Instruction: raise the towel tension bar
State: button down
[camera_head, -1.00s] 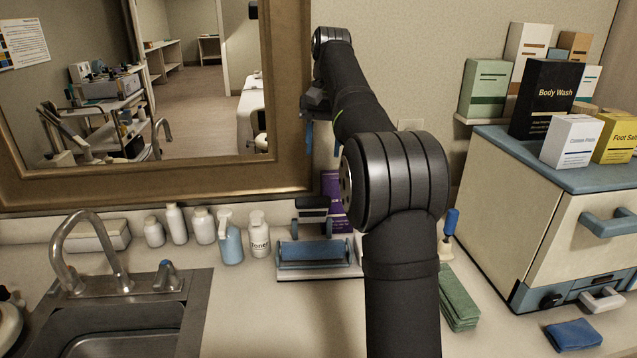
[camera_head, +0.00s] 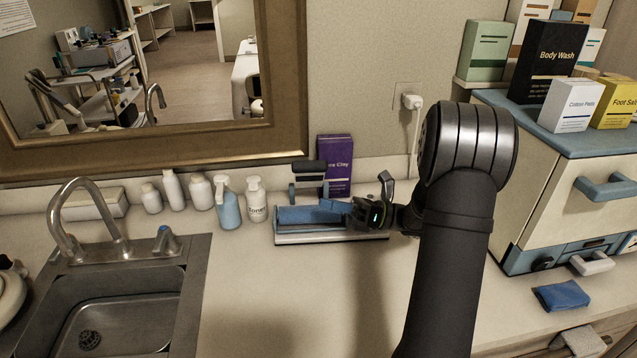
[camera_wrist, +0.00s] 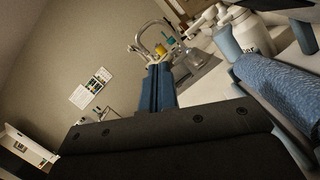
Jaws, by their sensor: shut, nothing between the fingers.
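The towel holder has a pale base (camera_head: 300,239) and stands on the counter below the mirror. A blue towel roll (camera_head: 297,215) lies across it; the roll also shows at the right of the wrist view (camera_wrist: 285,88). A dark padded bar (camera_head: 309,167) on an upright stands behind the roll; I cannot tell whether this is the tension bar. My gripper (camera_head: 334,206) points left at the roll's right end, its blue fingers shut and empty. In the wrist view, the fingers (camera_wrist: 158,90) are together, left of the roll.
A purple box (camera_head: 336,164) stands close behind the holder. A toner bottle (camera_head: 256,200) and blue spray bottle (camera_head: 228,207) stand left of it, near the sink (camera_head: 122,308). A cream cabinet (camera_head: 541,217) is at right. The counter in front of the holder is clear.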

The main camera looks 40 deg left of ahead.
aim_at(320, 161)
jog(key=w+d+f+m+t+y, duration=0.35)
jog(key=m+t+y, duration=0.25)
jog(key=m+t, duration=0.55)
jog(key=shift+m+g, duration=0.35)
jog(key=shift+m, duration=0.3)
jog(key=x, duration=1.1)
jog(key=shift+d+r, duration=0.2)
jog(key=shift+r, duration=0.05)
jog(key=shift+w+r, duration=0.1)
jog(key=shift+w+a+r+m+t+h, duration=0.15)
jog(key=shift+w+a+r+m+t, duration=0.05)
jog(key=shift+r+m, duration=0.15)
jog(key=shift+w+a+r+m+t+h, duration=0.15)
jog(key=shift+w+r+m+t, duration=0.05)
jog(key=shift+r+m, duration=0.15)
jog(key=w+a+r+m+t+h, duration=0.1)
jog(key=w+a+r+m, duration=0.1)
jog(key=shift+w+r+m+h, duration=0.15)
jog(key=shift+r+m+h, duration=0.05)
jog(key=shift+m+h, duration=0.2)
jog(key=shift+w+a+r+m+h, duration=0.35)
jog(key=shift+w+a+m+h, duration=0.05)
jog(key=shift+w+m, duration=0.1)
jog(key=shift+w+a+r, duration=0.3)
jog(key=shift+w+a, duration=0.3)
jog(key=shift+w, duration=0.05)
